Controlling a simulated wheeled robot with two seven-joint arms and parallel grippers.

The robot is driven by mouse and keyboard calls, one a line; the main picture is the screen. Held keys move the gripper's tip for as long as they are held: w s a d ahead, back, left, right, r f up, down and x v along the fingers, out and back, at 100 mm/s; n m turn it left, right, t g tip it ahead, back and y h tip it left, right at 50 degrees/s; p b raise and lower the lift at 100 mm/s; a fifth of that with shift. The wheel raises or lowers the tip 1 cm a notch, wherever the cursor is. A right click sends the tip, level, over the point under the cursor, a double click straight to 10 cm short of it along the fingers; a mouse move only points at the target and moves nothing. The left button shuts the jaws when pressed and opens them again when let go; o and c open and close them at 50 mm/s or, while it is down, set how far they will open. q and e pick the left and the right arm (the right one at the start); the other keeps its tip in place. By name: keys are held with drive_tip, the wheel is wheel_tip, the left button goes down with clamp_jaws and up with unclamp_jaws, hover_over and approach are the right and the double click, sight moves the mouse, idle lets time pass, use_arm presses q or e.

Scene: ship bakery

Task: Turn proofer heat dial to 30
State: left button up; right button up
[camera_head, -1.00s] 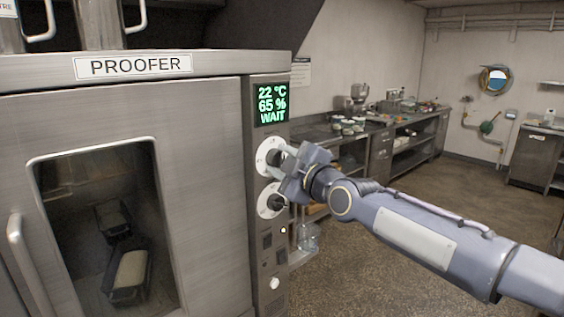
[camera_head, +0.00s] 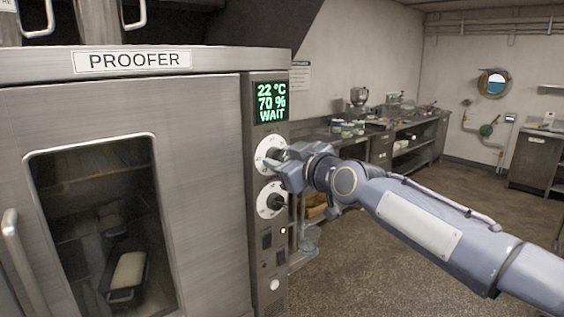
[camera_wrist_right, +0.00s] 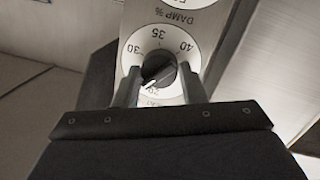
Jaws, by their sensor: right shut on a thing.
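The proofer (camera_head: 200,110) stands at the left with a control strip on its right side. Its green display (camera_head: 271,103) reads 22 °C, 70 % and WAIT. The upper dial (camera_head: 262,148) is white with a dark knob, partly hidden by my right gripper (camera_head: 283,168). In the right wrist view, the gripper's fingers (camera_wrist_right: 160,88) are shut on both sides of the dark heat knob (camera_wrist_right: 158,66). The knob's white pointer aims at the lower left, near the 20 mark and short of 30. The damp dial (camera_head: 264,201) sits below in the head view. My left gripper is out of view.
A small amber light (camera_head: 283,230) and switches sit below the dials. The proofer door (camera_head: 200,180) is closed, with a loaf tin (camera_head: 126,275) behind its glass. A counter (camera_head: 381,147) with equipment runs along the back wall. Floor at the right is open.

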drive_tip(key=m+g, duration=0.1)
drive_tip(key=m, duration=0.4)
drive_tip(key=shift+m, duration=0.4)
drive_tip(key=m+y, duration=0.1)
drive_tip(key=m, duration=0.2)
drive_tip(key=shift+w+d, duration=0.1)
drive_tip(key=shift+m+g+y, duration=0.3)
drive_tip(key=shift+m+g, duration=0.1)
drive_tip(key=shift+m, duration=1.3)
drive_tip(key=shift+d, duration=0.1)
drive_tip(key=o, duration=1)
